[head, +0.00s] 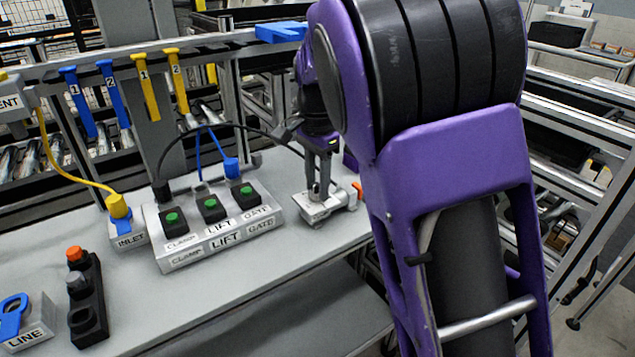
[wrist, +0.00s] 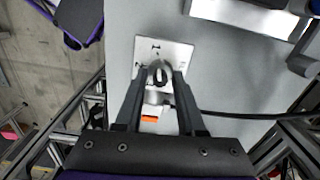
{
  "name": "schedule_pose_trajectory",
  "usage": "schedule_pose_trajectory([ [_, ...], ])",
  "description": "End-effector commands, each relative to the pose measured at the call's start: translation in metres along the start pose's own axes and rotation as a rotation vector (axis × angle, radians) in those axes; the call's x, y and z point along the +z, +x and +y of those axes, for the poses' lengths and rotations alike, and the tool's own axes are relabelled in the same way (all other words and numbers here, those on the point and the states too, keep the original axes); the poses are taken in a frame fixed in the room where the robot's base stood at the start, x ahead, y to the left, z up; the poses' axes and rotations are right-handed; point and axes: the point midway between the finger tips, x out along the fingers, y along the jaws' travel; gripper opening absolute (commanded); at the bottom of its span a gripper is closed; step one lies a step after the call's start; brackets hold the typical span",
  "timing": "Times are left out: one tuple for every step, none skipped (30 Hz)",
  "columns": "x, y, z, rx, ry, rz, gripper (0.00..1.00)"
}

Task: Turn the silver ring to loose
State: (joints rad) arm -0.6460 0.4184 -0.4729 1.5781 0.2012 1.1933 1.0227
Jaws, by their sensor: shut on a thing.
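A small silver fixture (head: 322,208) sits at the right end of the grey bench top, with an orange tip (head: 357,187) on its right side. In the wrist view its pale square plate (wrist: 178,53) lies flat, with small dark marks on it. The silver ring (wrist: 158,76) stands on this plate, between the fingers. My gripper (head: 318,190) points down at the fixture; in the wrist view its fingers (wrist: 163,80) close on the ring from left and right. The fingers hide part of the ring. I cannot read which setting it is at.
A control box (head: 212,235) labelled CLAMP, LIFT and GATE, with green buttons, stands left of the fixture. A black cable and a blue cable rise behind it. An INLET block (head: 127,233) with a yellow plug and a black post block (head: 88,300) stand farther left. The bench front is clear.

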Motion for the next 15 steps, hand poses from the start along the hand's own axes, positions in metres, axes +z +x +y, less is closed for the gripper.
schedule_pose_trajectory([
  [0.0000,-0.0002,-0.0001,0.000,0.000,0.000,0.00],
  [0.0000,-0.0002,-0.0001,0.000,0.000,0.000,0.00],
  [0.0000,-0.0003,-0.0001,0.000,0.000,0.000,0.00],
  [-0.0001,-0.0003,-0.0001,0.000,-0.001,0.000,0.00],
  [-0.0001,-0.0004,-0.0001,0.000,-0.002,0.000,0.00],
  [-0.0001,-0.0006,-0.0001,0.000,-0.006,0.000,0.00],
  [-0.0002,-0.0008,0.0000,0.000,-0.009,0.000,0.00],
  [-0.0003,-0.0009,0.0000,0.000,-0.014,0.000,0.00],
  [-0.0004,-0.0012,0.0000,0.000,-0.023,0.000,0.00],
  [-0.0005,-0.0014,0.0000,0.000,-0.032,0.000,0.00],
  [-0.0006,-0.0016,0.0001,0.000,-0.042,0.000,0.00],
  [-0.0006,-0.0018,0.0001,0.001,-0.057,0.000,0.00],
  [-0.0007,-0.0020,0.0002,0.001,-0.072,0.000,0.00],
  [-0.0008,-0.0022,0.0003,0.002,-0.087,0.000,0.00],
  [-0.0007,-0.0024,0.0002,0.002,-0.111,0.000,0.00],
])
